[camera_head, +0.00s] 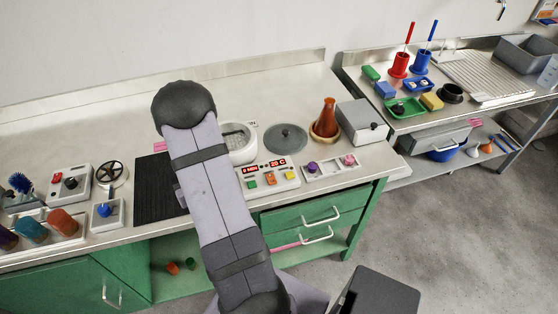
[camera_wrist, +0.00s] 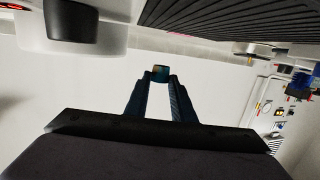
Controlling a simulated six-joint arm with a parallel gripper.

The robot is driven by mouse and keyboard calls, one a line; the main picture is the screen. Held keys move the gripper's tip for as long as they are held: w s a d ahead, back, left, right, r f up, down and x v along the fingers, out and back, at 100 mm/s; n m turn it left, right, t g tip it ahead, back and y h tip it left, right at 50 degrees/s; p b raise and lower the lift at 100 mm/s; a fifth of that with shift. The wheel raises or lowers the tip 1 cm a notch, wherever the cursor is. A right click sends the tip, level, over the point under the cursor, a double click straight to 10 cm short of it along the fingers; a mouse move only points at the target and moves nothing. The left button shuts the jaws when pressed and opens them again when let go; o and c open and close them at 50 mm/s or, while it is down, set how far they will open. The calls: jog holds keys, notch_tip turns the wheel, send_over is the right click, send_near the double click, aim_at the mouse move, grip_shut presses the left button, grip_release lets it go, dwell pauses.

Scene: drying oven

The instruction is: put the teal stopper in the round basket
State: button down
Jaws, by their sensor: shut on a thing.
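My gripper (camera_wrist: 160,80) shows in the wrist view, its two dark fingers shut on a small teal stopper (camera_wrist: 160,71) at the fingertips. In the head view my own arm hides the gripper and the stopper. A round white vessel (camera_head: 246,155) stands on the counter just right of my arm, with a light mesh-like inside that looks like the round basket (camera_head: 237,131). My arm covers part of its left side. I cannot tell how far the stopper is from it.
A grey round lid (camera_head: 286,138), an orange flask (camera_head: 327,119) and a grey box (camera_head: 361,123) stand right of the vessel. A control panel (camera_head: 268,179) lies in front. A black ribbed mat (camera_head: 156,190) is to the left, also in the wrist view (camera_wrist: 225,18).

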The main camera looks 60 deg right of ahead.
jog(key=s+d+r+m+g+h, duration=0.2)
jog(key=s+d+m+g+h, duration=0.25)
jog(key=s+d, duration=0.95)
jog(key=r+m+g+h+b, duration=0.1)
jog(key=m+g+h, duration=0.2)
jog(key=m+g, duration=0.25)
send_over(329, 173)
jog(key=shift+d+n+g, duration=0.3)
jog(key=shift+d+n, duration=0.1)
jog(key=shift+f, duration=2.75)
jog(key=shift+f, duration=0.15)
jog(key=shift+f, duration=1.85)
jog(key=shift+f, duration=0.1)
